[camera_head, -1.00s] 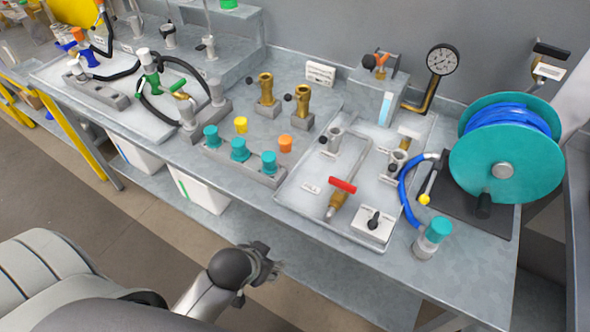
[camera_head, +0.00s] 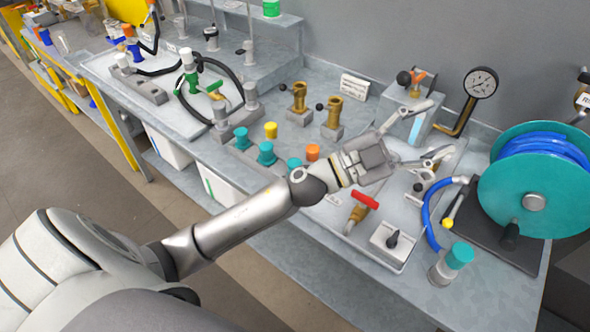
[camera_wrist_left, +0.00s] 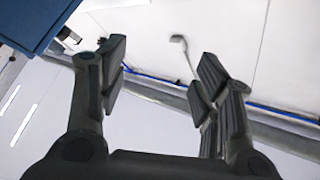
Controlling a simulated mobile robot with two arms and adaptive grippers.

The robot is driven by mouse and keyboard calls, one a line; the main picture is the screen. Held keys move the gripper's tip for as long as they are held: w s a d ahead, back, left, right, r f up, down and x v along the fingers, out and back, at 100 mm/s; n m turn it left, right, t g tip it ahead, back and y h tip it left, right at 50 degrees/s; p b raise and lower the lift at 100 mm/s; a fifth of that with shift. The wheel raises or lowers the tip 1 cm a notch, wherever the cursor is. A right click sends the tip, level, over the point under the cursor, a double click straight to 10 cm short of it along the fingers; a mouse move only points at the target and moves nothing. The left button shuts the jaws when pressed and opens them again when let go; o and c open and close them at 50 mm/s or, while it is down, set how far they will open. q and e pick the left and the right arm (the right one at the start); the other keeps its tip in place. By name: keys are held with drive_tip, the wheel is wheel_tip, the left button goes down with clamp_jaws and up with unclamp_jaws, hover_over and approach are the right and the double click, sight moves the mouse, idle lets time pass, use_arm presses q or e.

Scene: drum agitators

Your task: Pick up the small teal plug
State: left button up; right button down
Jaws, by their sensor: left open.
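Three teal plugs stand in a row on a grey block: a left one (camera_head: 242,138), a middle one (camera_head: 266,153) and a right one (camera_head: 293,163), partly hidden by my left arm. Another teal plug (camera_head: 459,255) tops a grey cylinder at the front right of the bench. I cannot tell which is the small one. My left gripper (camera_head: 436,128) is open and empty, stretched over the white tray, right of the row and up from the front right plug. In the left wrist view its spread fingers (camera_wrist_left: 160,65) have only wall and ceiling behind them. My right gripper is not in view.
A yellow plug (camera_head: 270,130) and an orange plug (camera_head: 312,152) stand by the row. Brass fittings (camera_head: 333,112) are behind. A teal hose reel (camera_head: 533,180) fills the right. A red-handled valve (camera_head: 364,200) and switch box (camera_head: 393,243) are on the tray (camera_head: 345,240).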

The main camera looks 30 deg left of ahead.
use_arm(q)
drive_tip(key=s+d+f+m+g+h, duration=0.2)
drive_tip(key=d+m+g+h, duration=0.15)
drive_tip(key=m+g, duration=0.4)
drive_tip(key=n+g+y, duration=0.2)
drive_tip(key=g+y, duration=0.7)
drive_tip(key=y, duration=1)
hover_over(294, 162)
drive_tip(key=f, duration=1.1)
drive_tip(key=shift+w+f, duration=0.2)
drive_tip(key=shift+w, duration=0.1)
drive_tip(key=shift+s+a+f+n, duration=0.1)
drive_tip(key=shift+a+f+n, duration=0.1)
drive_tip(key=shift+n, duration=0.05)
wheel_tip(294, 162, down, 5)
drive_tip(key=shift+r+p, duration=0.2)
drive_tip(key=shift+p, duration=0.35)
drive_tip(key=shift+s+d+f+p, duration=0.1)
drive_tip(key=shift+f+p, duration=0.3)
drive_tip(key=shift+f, duration=0.2)
wheel_tip(294, 162, down, 4)
drive_tip(key=shift+s+d+r+p, duration=0.1)
drive_tip(key=shift+d+r+p, duration=0.1)
drive_tip(key=shift+p, duration=0.5)
drive_tip(key=shift+a+f, duration=0.1)
drive_tip(key=shift+f, duration=0.3)
